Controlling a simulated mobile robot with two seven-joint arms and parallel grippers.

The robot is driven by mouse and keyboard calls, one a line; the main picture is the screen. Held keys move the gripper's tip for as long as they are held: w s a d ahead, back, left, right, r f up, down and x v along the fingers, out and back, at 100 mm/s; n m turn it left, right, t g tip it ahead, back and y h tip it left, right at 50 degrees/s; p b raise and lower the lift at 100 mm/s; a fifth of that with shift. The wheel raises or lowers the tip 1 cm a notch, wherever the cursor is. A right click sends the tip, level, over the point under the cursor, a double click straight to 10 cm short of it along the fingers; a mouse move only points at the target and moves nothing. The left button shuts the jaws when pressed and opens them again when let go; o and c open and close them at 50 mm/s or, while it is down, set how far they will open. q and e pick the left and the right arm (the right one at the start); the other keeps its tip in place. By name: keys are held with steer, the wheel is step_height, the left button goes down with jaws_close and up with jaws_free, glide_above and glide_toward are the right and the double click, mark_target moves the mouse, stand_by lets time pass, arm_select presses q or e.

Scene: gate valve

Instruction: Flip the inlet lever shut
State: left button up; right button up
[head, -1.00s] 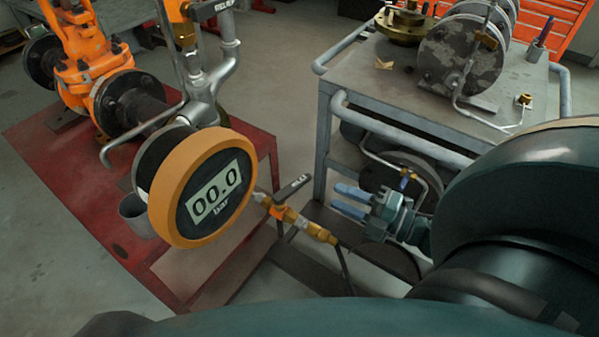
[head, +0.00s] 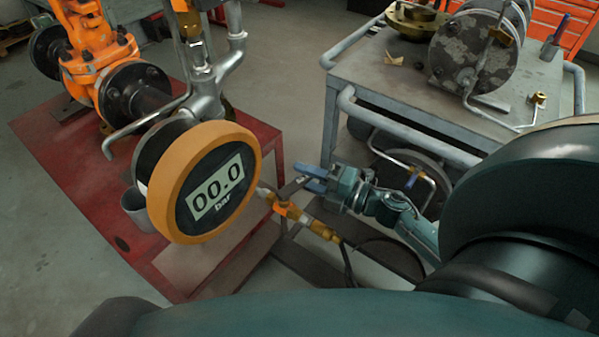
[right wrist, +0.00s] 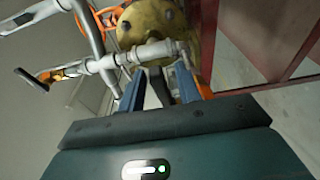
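The inlet lever (head: 291,188) is a short dark handle on a small brass valve with an orange collar (head: 284,208), right of the pressure gauge (head: 214,190). My right gripper (head: 305,177) has its blue fingers at the lever's outer end, partly covering it. In the right wrist view the two blue fingers (right wrist: 158,92) stand apart with a dark bar, apparently the lever, between them. I cannot tell whether either finger touches it. My left gripper is not in view.
The gauge and pipework stand over a red base (head: 75,190), with an orange valve (head: 100,60) behind. A grey trolley (head: 400,90) carrying metal parts stands right of and behind my right gripper. A dark hose (head: 348,262) runs below the small valve. Grey floor lies between base and trolley.

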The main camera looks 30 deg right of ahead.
steer(key=shift+x, duration=0.9)
steer(key=shift+c, duration=0.2)
jaws_close()
